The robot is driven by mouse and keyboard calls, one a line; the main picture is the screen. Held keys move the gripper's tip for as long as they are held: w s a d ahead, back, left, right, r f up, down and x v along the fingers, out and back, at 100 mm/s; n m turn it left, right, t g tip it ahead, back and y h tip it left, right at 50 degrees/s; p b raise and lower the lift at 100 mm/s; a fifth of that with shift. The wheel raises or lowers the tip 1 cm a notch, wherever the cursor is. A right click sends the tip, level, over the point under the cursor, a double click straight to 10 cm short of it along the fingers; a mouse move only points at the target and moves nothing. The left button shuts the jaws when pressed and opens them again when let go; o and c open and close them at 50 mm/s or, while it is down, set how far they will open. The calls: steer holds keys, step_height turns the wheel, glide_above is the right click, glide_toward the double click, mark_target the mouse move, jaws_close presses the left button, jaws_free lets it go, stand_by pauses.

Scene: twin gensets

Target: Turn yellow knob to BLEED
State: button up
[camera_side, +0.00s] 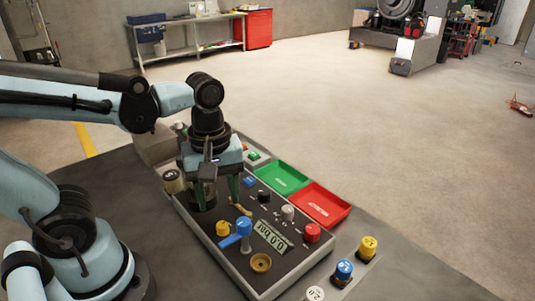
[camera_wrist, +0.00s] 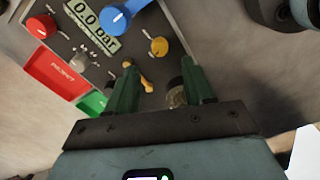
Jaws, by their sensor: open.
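The round yellow knob (camera_side: 222,229) sits at the left of the dark control panel (camera_side: 213,243), beside a blue lever handle (camera_side: 238,233). It also shows in the wrist view (camera_wrist: 159,47), beyond my fingertips. A small yellow lever (camera_side: 241,209) lies close by; in the wrist view it (camera_wrist: 147,84) appears right beside my left finger. My gripper (camera_side: 218,190) points down over the panel's back part, with its green fingers apart and nothing clearly held. In the wrist view my gripper (camera_wrist: 158,66) is open. No BLEED marking is readable, and contact with the lever cannot be told.
A display (camera_side: 272,237) reads 0.0 bar. A red knob (camera_side: 312,233), a grey knob (camera_side: 288,213) and a dark cylinder (camera_wrist: 176,93) near my fingers stand on the panel. Green (camera_side: 280,179) and red (camera_side: 322,203) trays lie behind. Yellow (camera_side: 368,247) and blue (camera_side: 344,269) capped cylinders stand right.

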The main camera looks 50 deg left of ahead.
mark_target(222, 224)
steer(key=shift+f, duration=3.55)
jaws_close()
